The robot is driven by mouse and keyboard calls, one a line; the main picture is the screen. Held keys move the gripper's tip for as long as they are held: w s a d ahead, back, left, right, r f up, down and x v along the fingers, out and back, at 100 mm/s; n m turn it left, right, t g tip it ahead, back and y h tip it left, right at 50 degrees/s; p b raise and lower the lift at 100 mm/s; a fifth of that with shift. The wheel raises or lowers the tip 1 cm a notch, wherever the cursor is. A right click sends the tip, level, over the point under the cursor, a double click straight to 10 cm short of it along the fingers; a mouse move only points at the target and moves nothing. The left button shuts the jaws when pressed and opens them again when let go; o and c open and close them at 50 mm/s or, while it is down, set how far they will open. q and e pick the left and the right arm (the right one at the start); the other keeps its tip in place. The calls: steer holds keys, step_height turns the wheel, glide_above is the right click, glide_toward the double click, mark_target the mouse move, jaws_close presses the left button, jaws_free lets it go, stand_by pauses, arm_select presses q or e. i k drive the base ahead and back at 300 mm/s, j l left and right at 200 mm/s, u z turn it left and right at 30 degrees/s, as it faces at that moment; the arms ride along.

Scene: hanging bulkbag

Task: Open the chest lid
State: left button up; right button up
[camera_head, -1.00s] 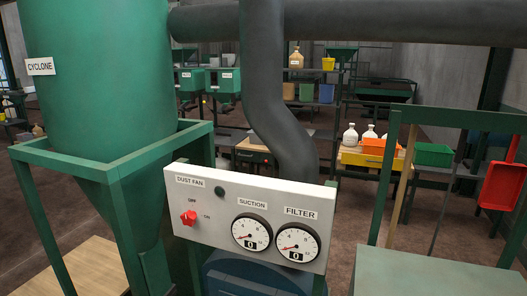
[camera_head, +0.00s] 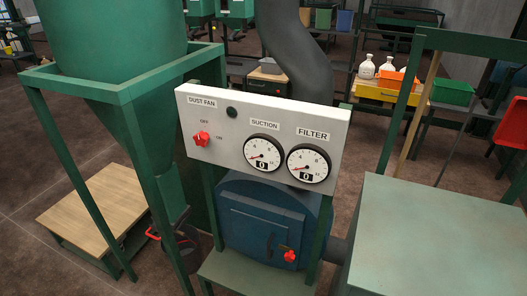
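No thing is plainly marked as the chest. A large grey-green flat top (camera_head: 437,240), perhaps a bench or a lid, fills the lower right and looks flat; its sides are mostly out of frame. A dark blue rounded housing (camera_head: 240,235) with a closed front door and a red knob (camera_head: 290,256) sits below the white control panel. Neither of my grippers is in view.
The control panel (camera_head: 225,150) carries a red switch (camera_head: 201,138) and two gauges. The green cyclone stand (camera_head: 70,84) is at left, by a wooden-topped platform (camera_head: 105,205). Orange and green bins (camera_head: 452,91) stand behind. Brown floor shows between them.

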mark_target(411, 239)
steer(key=z, duration=1.65)
